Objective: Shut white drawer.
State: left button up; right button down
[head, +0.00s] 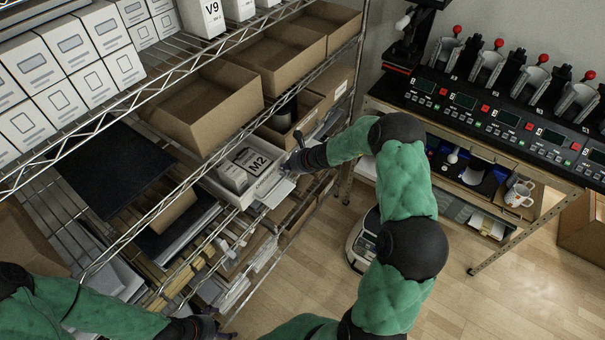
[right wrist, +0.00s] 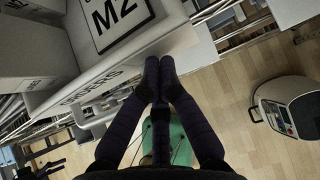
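The white drawer (head: 224,192) sits pulled out from a middle level of the wire shelf in the head view. It holds white boxes, one marked M2 (head: 254,161). In the right wrist view the drawer's lettered front (right wrist: 105,75) runs diagonally beyond my fingers. My right gripper (head: 290,168) is at the drawer's front. In the right wrist view its fingertips (right wrist: 160,66) are together with nothing visible between them, close against or touching the drawer front; exact contact is unclear. My left gripper (head: 208,328) is low at the bottom edge, dark and partly cut off.
Open cardboard bins (head: 205,105) and white boxes fill the upper shelf above the drawer. A black panel (head: 115,170) lies left of it. A counter with a row of machines (head: 500,115) stands at right. A rounded device (right wrist: 288,113) is on the otherwise open wooden floor.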

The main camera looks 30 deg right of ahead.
aim_at(281, 161)
jog(key=w, duration=0.1)
jog(key=w+a, duration=0.1)
jog(key=w, duration=0.1)
jog(key=shift+a, duration=0.15)
pick_arm(q)
jog(key=shift+s+r, duration=0.1)
jog(key=shift+r, duration=0.2)
pick_arm(e)
jog(key=shift+w+r, duration=0.1)
